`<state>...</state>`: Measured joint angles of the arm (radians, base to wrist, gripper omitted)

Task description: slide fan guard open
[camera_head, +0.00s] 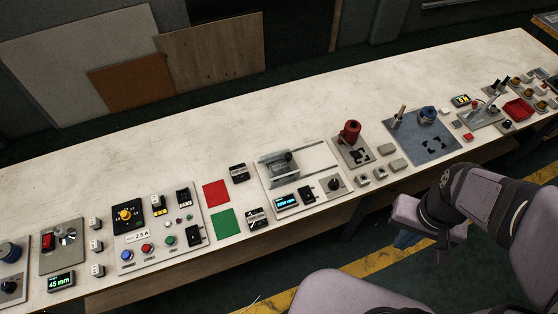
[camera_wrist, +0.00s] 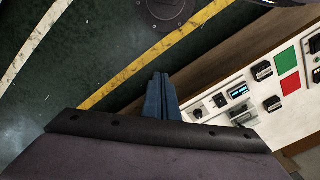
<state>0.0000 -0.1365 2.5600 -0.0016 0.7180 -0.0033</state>
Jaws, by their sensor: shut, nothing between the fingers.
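The fan guard (camera_head: 278,168) appears to be the grey, partly see-through cover with a small dark knob, at the left of a white panel (camera_head: 325,163) near the middle of the bench. Thin rail lines run to its right. A blue display, a black switch and a dark knob sit along the panel's front edge. My gripper (camera_head: 406,239) is off the bench's front edge, to the right of and apart from the guard. In the wrist view its blue fingers (camera_wrist: 162,96) are together and empty. There the panel's display (camera_wrist: 238,91) shows, and my gripper body hides part of the panel.
Red (camera_head: 216,193) and green (camera_head: 227,223) squares lie left of the panel. A red knob-like device (camera_head: 350,132) and several small grey blocks stand to its right. The back of the bench (camera_head: 240,120) is clear. Yellow floor lines run below.

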